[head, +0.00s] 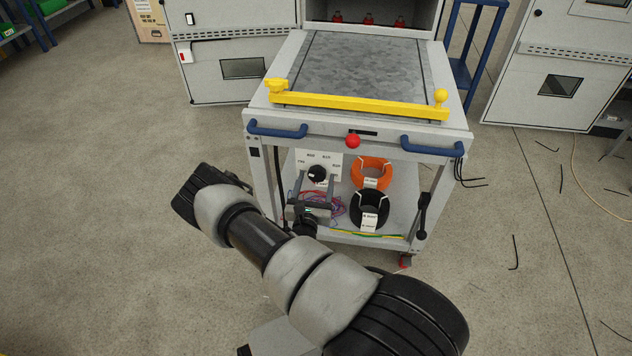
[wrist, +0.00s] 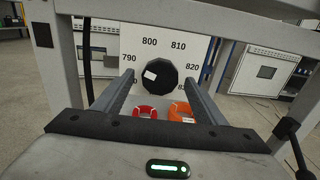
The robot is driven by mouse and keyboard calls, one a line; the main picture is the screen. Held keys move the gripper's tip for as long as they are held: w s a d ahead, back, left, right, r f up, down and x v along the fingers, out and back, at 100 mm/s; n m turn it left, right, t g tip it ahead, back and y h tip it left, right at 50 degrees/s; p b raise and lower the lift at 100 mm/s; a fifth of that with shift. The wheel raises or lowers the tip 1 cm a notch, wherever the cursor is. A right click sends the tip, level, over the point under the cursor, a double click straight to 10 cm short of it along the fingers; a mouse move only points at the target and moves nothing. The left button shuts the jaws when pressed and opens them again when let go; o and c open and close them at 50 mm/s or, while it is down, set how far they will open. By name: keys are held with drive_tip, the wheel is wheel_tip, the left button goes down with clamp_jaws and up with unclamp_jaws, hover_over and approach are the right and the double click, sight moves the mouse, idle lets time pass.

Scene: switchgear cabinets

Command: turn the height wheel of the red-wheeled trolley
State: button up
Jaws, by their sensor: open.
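The trolley (head: 452,125) stands in front of me with a caster showing red (head: 405,261) at its lower right. Its height wheel, a round black knob (head: 318,174), sits on a white scale plate (head: 333,160) below the trolley top. In the wrist view the wheel (wrist: 170,84) faces me, with a small white mark on its left and numbers from 790 upward around it. My gripper (head: 315,184) is open, its two fingers pointing at the wheel. In the wrist view the wheel appears between the fingertips (wrist: 158,78); contact cannot be told.
Blue handles (head: 277,130) (head: 433,145) and a red knob (head: 353,141) are on the trolley's front edge. A yellow bar (head: 355,104) crosses its top. An orange coil (head: 371,172) and a black coil (head: 369,209) lie on the lower shelf. A black lever (head: 423,212) hangs at the right leg.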

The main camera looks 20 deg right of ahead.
drive_tip(key=shift+w+d, duration=0.3)
drive_tip(key=shift+w, duration=0.15)
drive_tip(key=c, duration=1)
drive_tip(key=shift+c, duration=0.2)
